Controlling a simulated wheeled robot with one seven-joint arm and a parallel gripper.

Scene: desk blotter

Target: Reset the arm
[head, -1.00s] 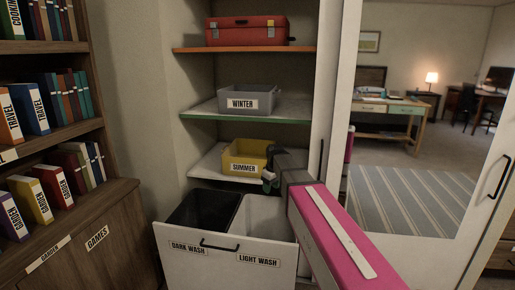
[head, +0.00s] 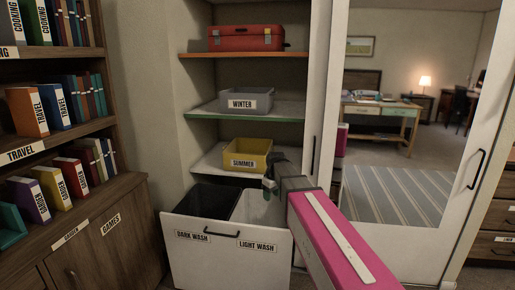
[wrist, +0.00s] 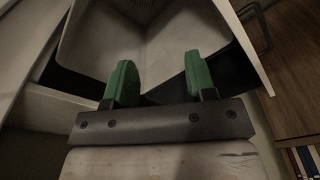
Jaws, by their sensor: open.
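My pink arm reaches in from the lower right in the head view. My gripper (head: 268,184) is over the light wash side of the pulled-out laundry drawer (head: 225,250). In the wrist view its two green fingers (wrist: 160,82) stand wide apart with nothing between them. Below them the pale inside of the light wash bin (wrist: 150,40) looks empty where it shows. The dark wash bin (head: 207,201) is black and sits to the left of the light one.
Behind the gripper, shelves hold a yellow summer box (head: 248,154), a grey winter box (head: 246,100) and a red toolbox (head: 246,38). A bookcase (head: 120,235) stands at left. A mirrored door (head: 400,150) with a handle stands at right.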

